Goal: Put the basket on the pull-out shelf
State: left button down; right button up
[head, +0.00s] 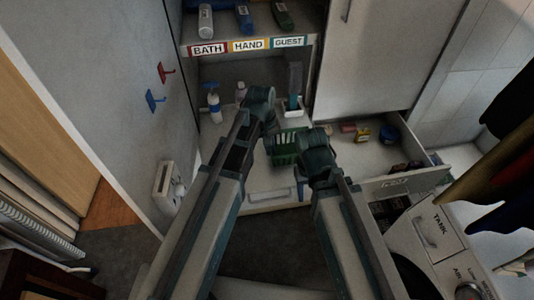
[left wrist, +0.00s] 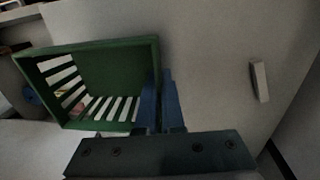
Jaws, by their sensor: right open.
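The green slatted basket (head: 285,150) is in the middle of the head view, above the pale pull-out shelf (head: 262,182). My left gripper (head: 271,142) is at the basket's left side. In the left wrist view, its blue fingers (left wrist: 161,100) straddle one edge of the basket (left wrist: 105,62), which looks empty inside. Whether the basket's underside touches the shelf is hidden. My right gripper (head: 300,189) is open and empty, pointing down near the shelf's front right, apart from the basket.
White bottles (head: 214,105) stand at the back left, and a white container (head: 293,104) at the back. An open drawer (head: 408,168) with small items lies to the right. A labelled upper shelf (head: 250,45) overhangs the back. A side wall with hooks (head: 155,101) bounds the left.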

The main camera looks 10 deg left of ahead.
pick_arm(q)
jog(key=shift+f, duration=0.3)
jog(key=shift+f+b, duration=1.45)
jog(key=shift+b, duration=0.2)
jog(key=shift+f, duration=0.2)
jog(key=c, duration=1)
grip_release()
jog(key=shift+c, duration=0.2)
jog(key=shift+r, duration=0.15)
notch_tip(320, 180, up, 12)
jog(key=a+p, duration=0.1)
jog(key=p, duration=1.1)
jog(key=s+d+m+y, duration=0.1)
jog(key=s+m, duration=0.6)
jog(key=s, duration=0.8)
jog(key=shift+d+g+y, duration=0.3)
jog(key=shift+d+y, duration=0.1)
jog(key=shift+y, duration=0.5)
